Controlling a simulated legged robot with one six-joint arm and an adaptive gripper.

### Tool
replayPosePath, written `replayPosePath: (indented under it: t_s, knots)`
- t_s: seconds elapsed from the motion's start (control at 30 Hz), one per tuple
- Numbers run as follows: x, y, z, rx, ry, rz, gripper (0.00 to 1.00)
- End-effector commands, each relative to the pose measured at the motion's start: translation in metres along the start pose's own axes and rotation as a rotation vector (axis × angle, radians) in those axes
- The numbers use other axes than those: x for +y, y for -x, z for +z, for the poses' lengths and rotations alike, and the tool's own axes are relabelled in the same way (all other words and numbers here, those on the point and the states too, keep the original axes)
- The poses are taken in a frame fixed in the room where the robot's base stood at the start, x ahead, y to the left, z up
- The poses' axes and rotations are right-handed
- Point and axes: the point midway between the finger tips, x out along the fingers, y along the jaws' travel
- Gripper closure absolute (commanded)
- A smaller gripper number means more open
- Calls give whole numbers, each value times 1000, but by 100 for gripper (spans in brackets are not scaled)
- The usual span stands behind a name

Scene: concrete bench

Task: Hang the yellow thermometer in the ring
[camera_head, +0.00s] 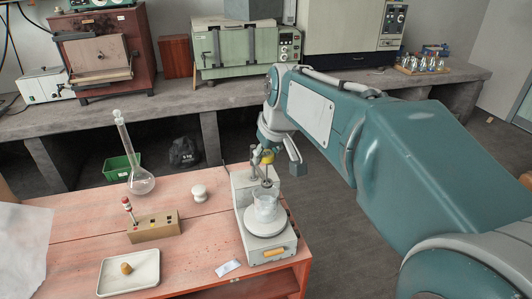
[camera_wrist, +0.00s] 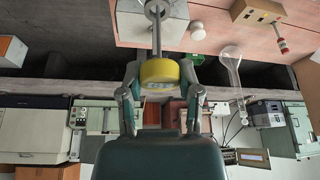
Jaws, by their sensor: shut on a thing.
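The yellow thermometer head (camera_head: 267,157) is a round yellow cap above the glass beaker (camera_head: 266,206) on the stirrer plate. In the wrist view the yellow cap (camera_wrist: 159,72) sits between the two fingers of my gripper (camera_wrist: 160,80), which is shut on it. Its thin stem points away from the wrist camera, toward the metal ring (camera_wrist: 156,9) at the top edge. In the head view my gripper (camera_head: 268,152) is partly hidden by its own wrist. Whether the stem is inside the ring cannot be told.
A grey stirrer (camera_head: 270,253) carries the beaker at the pink table's right side. A wooden block (camera_head: 155,228) with a red-topped thermometer, a flask (camera_head: 140,183), a white jar (camera_head: 199,193) and a white tray (camera_head: 112,286) stand to the left. Ovens line the back bench.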

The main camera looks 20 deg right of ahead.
Motion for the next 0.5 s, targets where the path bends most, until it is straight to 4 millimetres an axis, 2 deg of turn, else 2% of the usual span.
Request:
replayPosePath:
  t_s: [0.5]
  knots:
    - [0,-9,4,-1,0,0,80]
